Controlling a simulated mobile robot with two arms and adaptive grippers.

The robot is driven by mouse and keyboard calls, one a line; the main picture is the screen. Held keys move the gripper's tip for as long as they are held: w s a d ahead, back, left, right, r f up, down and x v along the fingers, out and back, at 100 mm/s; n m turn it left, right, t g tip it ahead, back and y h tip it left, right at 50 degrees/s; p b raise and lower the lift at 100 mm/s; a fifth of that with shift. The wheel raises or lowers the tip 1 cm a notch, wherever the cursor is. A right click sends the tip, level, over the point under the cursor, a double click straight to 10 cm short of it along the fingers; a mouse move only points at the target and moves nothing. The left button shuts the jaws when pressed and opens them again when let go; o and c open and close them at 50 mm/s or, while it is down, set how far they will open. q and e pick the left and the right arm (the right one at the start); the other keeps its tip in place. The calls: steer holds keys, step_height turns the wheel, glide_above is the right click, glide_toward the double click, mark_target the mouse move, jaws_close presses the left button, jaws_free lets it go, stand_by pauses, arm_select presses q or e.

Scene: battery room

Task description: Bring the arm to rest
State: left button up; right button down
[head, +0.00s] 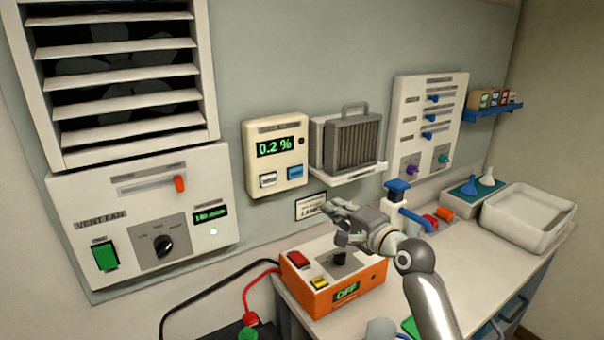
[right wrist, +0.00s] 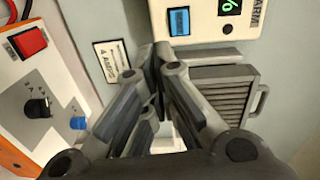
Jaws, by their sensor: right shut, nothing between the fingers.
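My right arm comes in from the bottom right of the head view. Its gripper (head: 338,211) is shut and empty, above the orange and white charger box (head: 318,299) and in front of the wall. In the right wrist view the gripper's fingers (right wrist: 155,75) are together with nothing between them. The box has a red button, a yellow button, a black knob and a display reading OFF. The gripper hides part of the box's back and the wall behind. My left gripper is not in view.
A gas meter (head: 277,155) reading 0.2 % and a grey filter unit (head: 352,145) hang on the wall behind the gripper. A vent fan panel (head: 145,215) is at left. A white tray (head: 555,235) stands on the bench at right. Black and red cables run left of the box.

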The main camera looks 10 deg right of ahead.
steer(key=s+a+f+n+g+h, duration=0.25)
steer(key=s+f+n+g, duration=0.5)
steer(key=s+f, duration=1.4)
steer(key=s+d+f+n+g+h, duration=0.2)
steer(key=s+f+n, duration=0.15)
steer(key=s, duration=0.75)
steer(key=s+d+f+n+g+h, duration=0.2)
steer(key=s+f+n+g, duration=0.15)
steer(key=s, duration=0.65)
step_height(320, 180, down, 29)
steer(key=s+b, duration=0.2)
steer(key=b, duration=0.1)
steer(key=s+d+f+g+b, duration=0.2)
steer(key=s+d+f, duration=0.1)
steer(key=s+f, duration=1.4)
step_height(320, 180, down, 2)
steer(key=shift+f, duration=0.1)
